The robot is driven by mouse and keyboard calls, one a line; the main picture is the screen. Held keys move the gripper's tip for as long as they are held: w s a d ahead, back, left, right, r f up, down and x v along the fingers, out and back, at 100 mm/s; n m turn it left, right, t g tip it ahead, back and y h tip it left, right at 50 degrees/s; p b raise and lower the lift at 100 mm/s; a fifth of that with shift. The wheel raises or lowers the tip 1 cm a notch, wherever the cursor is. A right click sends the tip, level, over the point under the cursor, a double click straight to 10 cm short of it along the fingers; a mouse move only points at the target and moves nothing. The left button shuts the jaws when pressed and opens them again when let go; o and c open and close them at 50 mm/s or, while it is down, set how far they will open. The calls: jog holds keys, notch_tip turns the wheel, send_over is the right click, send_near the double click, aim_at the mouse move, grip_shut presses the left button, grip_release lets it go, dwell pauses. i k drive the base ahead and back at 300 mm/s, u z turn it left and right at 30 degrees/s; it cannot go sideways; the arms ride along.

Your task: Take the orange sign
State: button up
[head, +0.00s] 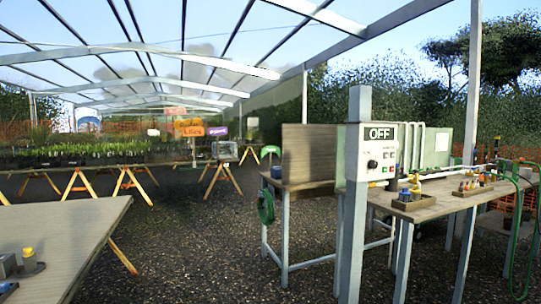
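An orange sign (189,128) with dark lettering, seemingly "Lilies", shows in the head view, left of centre and far off. It stands upright over the far plant benches, just left of a purple sign (218,131). How the signs are held up is too small to tell. My gripper is not in view.
Long plant benches (75,155) on orange trestles cross the back left. A wooden table (65,235) fills the near left. A post with an "OFF" control box (377,155) and a workbench (440,195) stand right. Open gravel (200,235) lies between.

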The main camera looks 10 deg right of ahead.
aim_at(192, 131)
jog(key=u, duration=0.25)
jog(key=i, duration=8.5)
jog(key=z, duration=3.35)
jog(key=i, duration=1.15)
jog(key=u, duration=0.2)
